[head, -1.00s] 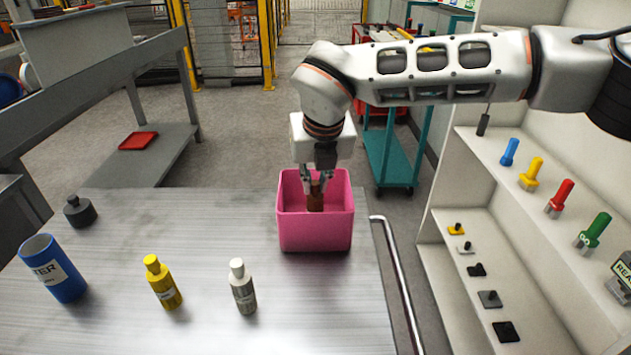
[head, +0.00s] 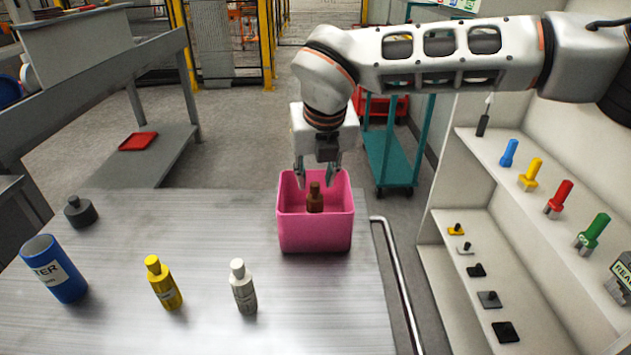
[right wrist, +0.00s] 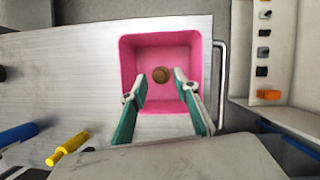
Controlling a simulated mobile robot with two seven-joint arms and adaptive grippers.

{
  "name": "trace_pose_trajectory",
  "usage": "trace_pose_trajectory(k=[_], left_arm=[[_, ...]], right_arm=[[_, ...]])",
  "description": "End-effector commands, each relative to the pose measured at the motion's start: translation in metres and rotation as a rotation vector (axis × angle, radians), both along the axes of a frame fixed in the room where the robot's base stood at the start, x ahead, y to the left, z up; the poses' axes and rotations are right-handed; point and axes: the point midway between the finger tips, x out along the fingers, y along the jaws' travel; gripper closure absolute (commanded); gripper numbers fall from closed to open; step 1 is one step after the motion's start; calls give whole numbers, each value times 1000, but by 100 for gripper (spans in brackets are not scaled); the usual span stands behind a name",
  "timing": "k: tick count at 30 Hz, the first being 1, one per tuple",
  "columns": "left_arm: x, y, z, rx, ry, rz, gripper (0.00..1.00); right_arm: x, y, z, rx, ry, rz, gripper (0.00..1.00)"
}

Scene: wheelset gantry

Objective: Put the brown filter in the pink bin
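The brown filter (head: 315,198) stands upright inside the pink bin (head: 316,234). In the right wrist view the filter (right wrist: 161,74) shows from above, near the middle of the bin's floor, with the bin's pink rim (right wrist: 126,60) around it. My right gripper (head: 317,184) is open above the bin. Its fingers are spread to either side of the filter's top and look clear of it. In the right wrist view the open fingertips (right wrist: 161,84) show with a wide gap between them. My left gripper is not in view.
On the metal table (head: 200,220) stand a white bottle (head: 243,287), a yellow bottle (head: 163,283), a blue container (head: 54,269) and a dark grey piece (head: 80,211). A shelf (head: 450,270) with coloured parts stands at the right. The table's middle is clear.

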Motion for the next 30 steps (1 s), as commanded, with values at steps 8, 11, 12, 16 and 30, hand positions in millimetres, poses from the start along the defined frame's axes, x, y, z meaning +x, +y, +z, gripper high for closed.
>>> trace_pose_trajectory(k=[8, 11, 12, 16, 30], left_arm=[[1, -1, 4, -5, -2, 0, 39], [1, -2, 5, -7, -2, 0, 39], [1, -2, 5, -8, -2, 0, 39], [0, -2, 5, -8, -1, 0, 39], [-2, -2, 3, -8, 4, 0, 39]], right_arm=[[-22, -4, 57, 2, -5, 0, 70], [-28, -5, 71, 0, -5, 1, 70], [-30, -5, 76, 0, -4, 1, 70], [-35, -6, 86, 1, -2, 1, 70], [-38, -3, 87, 7, 6, 12, 70]])
